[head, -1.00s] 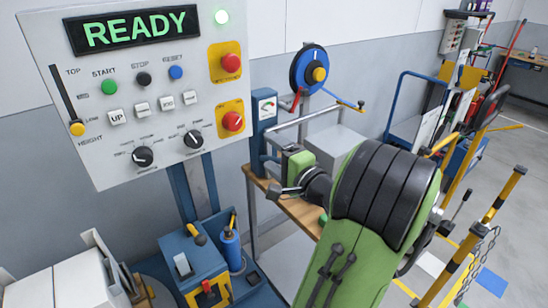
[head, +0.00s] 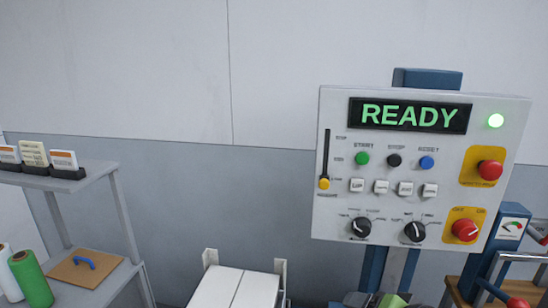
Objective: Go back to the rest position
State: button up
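My gripper is not in view in the head view now. The control panel (head: 333,225) stands at the right, with a lit READY display (head: 415,116) and a lit green lamp (head: 495,121). Its slider knob (head: 324,184) is near the bottom of the slot. A small green patch shows at the bottom edge below the panel; I cannot tell what it is.
A grey shelf (head: 95,172) at the left holds card boxes (head: 34,153), a green roll (head: 31,279) and a clipboard-like board (head: 85,269). White boxes (head: 232,290) stand at the bottom middle. The wall behind is bare.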

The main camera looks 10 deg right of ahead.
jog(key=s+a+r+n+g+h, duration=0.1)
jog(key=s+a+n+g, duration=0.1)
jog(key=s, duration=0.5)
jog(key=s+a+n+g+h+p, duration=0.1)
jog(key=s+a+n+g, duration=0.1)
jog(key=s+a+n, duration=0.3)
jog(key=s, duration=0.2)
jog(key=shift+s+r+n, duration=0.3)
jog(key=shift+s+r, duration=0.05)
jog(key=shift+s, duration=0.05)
